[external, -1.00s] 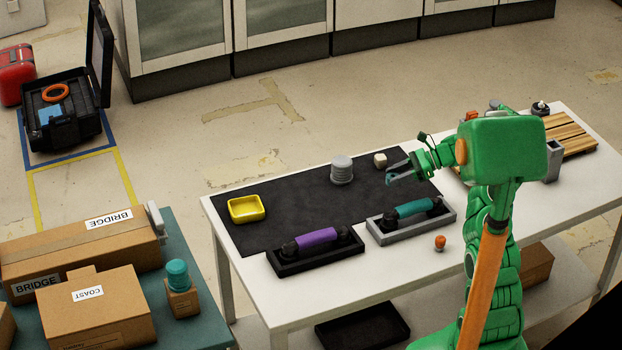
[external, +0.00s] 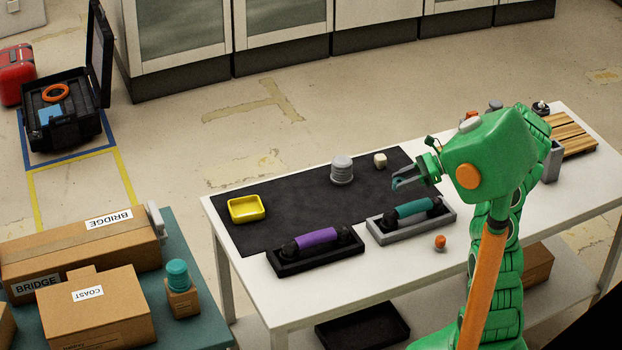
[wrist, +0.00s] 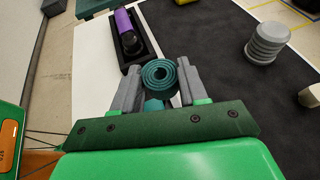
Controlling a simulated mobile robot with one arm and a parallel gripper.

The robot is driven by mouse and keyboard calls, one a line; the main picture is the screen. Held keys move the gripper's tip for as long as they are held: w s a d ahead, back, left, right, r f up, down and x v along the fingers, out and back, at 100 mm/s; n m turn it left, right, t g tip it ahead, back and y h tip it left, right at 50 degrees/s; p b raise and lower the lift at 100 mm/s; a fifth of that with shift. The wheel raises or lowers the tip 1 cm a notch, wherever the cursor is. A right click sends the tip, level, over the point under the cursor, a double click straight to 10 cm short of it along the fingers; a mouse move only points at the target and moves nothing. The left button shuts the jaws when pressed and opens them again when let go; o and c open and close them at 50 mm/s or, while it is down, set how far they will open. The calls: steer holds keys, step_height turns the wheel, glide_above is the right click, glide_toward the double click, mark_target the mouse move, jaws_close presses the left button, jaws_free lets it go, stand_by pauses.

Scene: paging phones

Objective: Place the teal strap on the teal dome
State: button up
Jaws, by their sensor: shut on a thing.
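My gripper (external: 400,182) is shut on a rolled teal strap, a spiral coil (wrist: 160,75) seen end-on between the two grey fingers in the wrist view. The gripper holds it above the table, just behind the teal handset (external: 412,207) in its grey cradle (external: 385,236). Some teal surface (wrist: 153,106) shows below the coil; I cannot tell whether it is the handset.
A purple handset (external: 316,236) lies in a black cradle (external: 290,268). A yellow tray (external: 246,209), a grey ribbed cylinder (external: 342,170) and a small cream block (external: 380,160) stand on the black mat (external: 290,195). An orange knob (external: 440,242) is near the front edge.

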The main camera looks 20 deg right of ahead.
steer(key=a+r+n+g, duration=0.1)
steer(key=a+r, duration=0.3)
steer(key=a, duration=1.2)
steer(key=a+r+n+g, duration=0.15)
steer(key=a+r, duration=0.25)
steer(key=a, duration=1.2)
steer(key=s+a+r+n+g, duration=0.1)
steer(key=s+a+r, duration=0.2)
steer(key=s+a, duration=0.45)
steer(key=s+a+r+g, duration=0.1)
steer(key=s+a+r, duration=0.25)
steer(key=a, duration=0.75)
steer(key=s+a+r+n+g, duration=0.1)
steer(key=s+a+r, duration=0.1)
steer(key=s+a, duration=0.55)
glide_above(180, 263)
steer(key=d, duration=0.1)
steer(key=shift+y, duration=0.3)
steer(key=f, duration=0.8)
steer(key=shift+s+f, duration=0.2)
steer(key=shift+s, duration=0.2)
steer(key=shift+w+a+f, duration=0.35)
steer(key=shift+a+f, duration=0.1)
steer(key=shift+f, duration=1.8)
